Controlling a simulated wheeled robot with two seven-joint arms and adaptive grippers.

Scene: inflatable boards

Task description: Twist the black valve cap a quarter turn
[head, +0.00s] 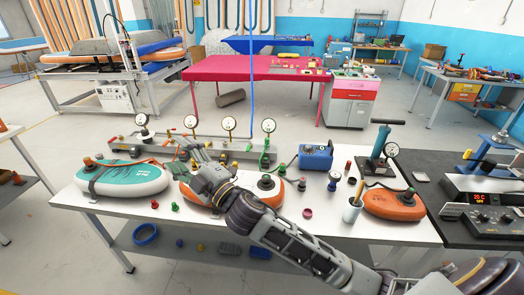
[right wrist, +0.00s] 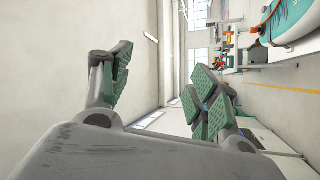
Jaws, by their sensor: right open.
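My right gripper (head: 184,157) reaches in from the lower right over the bench, above the orange board (head: 243,192) in the middle. Its fingers are spread and empty; the right wrist view shows a clear gap between the green pads (right wrist: 160,88). A round black valve cap (head: 266,182) sits on top of that orange board, to the right of the gripper and apart from its fingers. My wrist hides much of the board's left part. My left gripper is not in view.
A teal board (head: 128,180) lies left on the white bench (head: 170,218). A gauge manifold (head: 225,150) stands behind. A blue box (head: 316,157), a white cup (head: 352,210), small coloured caps and another orange board (head: 393,205) with a pump occupy the right side.

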